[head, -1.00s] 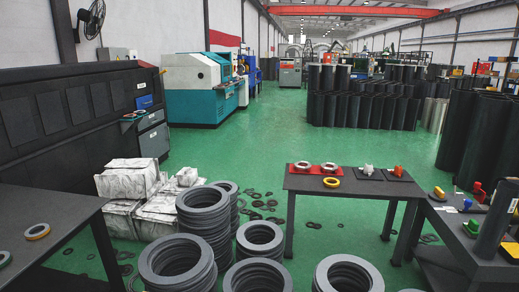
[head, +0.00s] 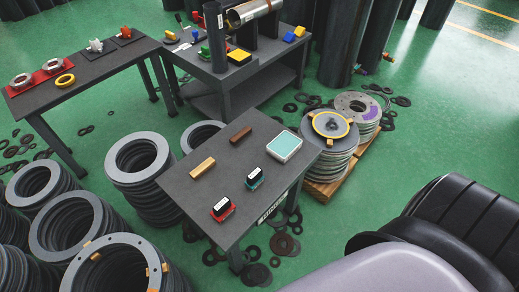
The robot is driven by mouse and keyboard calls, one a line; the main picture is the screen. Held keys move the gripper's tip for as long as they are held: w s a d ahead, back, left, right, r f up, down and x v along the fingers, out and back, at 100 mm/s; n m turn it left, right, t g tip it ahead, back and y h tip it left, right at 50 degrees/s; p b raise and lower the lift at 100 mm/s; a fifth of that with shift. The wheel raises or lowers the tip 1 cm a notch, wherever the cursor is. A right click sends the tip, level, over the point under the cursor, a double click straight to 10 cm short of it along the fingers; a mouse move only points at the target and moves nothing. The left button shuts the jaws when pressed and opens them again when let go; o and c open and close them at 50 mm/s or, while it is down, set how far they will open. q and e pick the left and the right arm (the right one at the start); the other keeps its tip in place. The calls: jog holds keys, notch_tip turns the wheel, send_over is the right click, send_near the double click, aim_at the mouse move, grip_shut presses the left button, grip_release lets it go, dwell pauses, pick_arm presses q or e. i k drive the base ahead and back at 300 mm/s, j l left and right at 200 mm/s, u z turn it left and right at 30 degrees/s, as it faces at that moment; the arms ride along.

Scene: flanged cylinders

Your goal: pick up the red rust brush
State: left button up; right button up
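A red block with a black top, which looks like the red rust brush (head: 222,209), lies near the front edge of a small dark table (head: 212,173) in the middle of the head view. A similar green and black block (head: 255,179) lies behind it to the right. The red one stands free, with nothing touching it. Neither of my grippers is in view.
The small table also holds a light wooden block (head: 202,168), a brown block (head: 240,135) and a pale green-topped box (head: 284,147). Stacked flange rings (head: 138,158) stand close on its left. A pallet with discs (head: 331,132) stands behind its right side.

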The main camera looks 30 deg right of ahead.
aim_at(223, 209)
jog(key=l+z, duration=0.1)
jog(key=z, duration=0.4)
jog(key=u, duration=1.25)
jog(key=z, duration=1.25)
jog(key=i+l, duration=0.1)
jog(key=l, duration=0.3)
jog(key=i+l+u, duration=0.1)
jog(key=l, duration=0.25)
jog(key=i+l, duration=0.1)
jog(key=l, duration=0.3)
jog(key=u, duration=1.45)
